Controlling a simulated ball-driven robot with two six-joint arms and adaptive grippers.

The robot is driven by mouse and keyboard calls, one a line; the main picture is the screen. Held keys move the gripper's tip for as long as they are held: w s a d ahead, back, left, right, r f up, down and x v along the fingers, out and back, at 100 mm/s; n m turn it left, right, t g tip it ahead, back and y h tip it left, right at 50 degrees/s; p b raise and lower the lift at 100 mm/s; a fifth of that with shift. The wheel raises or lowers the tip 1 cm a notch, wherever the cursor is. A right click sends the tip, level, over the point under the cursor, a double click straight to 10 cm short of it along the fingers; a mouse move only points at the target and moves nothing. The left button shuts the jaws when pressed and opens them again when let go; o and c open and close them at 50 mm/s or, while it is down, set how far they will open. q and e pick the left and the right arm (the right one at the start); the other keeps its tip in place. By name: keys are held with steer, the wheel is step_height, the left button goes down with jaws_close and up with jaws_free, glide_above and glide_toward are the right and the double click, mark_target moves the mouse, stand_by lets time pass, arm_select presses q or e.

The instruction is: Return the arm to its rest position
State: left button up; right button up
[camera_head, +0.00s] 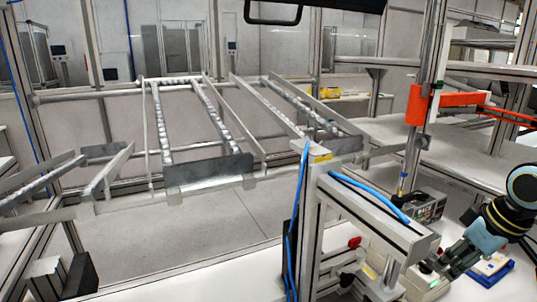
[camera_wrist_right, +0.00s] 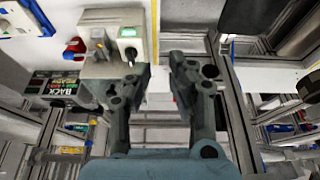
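My right gripper (camera_head: 440,270) is at the lower right of the head view, at the end of my arm that comes in from the right edge. In the right wrist view my right gripper (camera_wrist_right: 160,70) shows two dark fingers set apart with a gap between them. Nothing is held in the gap. The fingers are over a bench beside a small white device with a green display (camera_wrist_right: 130,36). My left gripper is not in view. No helmet shell can be made out.
A metal frame with a blue hose (camera_head: 372,195) stands left of the right gripper. A dark labelled box (camera_head: 425,208) sits behind it, and a blue-and-white item (camera_head: 492,268) lies close by. A red knob (camera_wrist_right: 75,48) is near the device. Empty roller racks (camera_head: 210,172) stand at left.

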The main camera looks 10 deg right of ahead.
steer(key=s+a+f, duration=0.3)
steer(key=s+a, duration=0.8)
steer(key=s+a+r+m+h, duration=0.2)
steer(key=s+a+r+m, duration=0.15)
steer(key=s, duration=0.75)
step_height(320, 180, down, 38)
steer(key=s+d+g+b, duration=0.2)
steer(key=s+b, duration=0.1)
steer(key=b, duration=0.7)
steer(key=s+d+f+b, duration=0.1)
steer(key=s+f+b, duration=0.6)
steer(key=s+f, duration=1)
step_height(320, 180, down, 4)
steer(key=shift+s+d+f+g, duration=0.15)
steer(key=shift+g, duration=0.25)
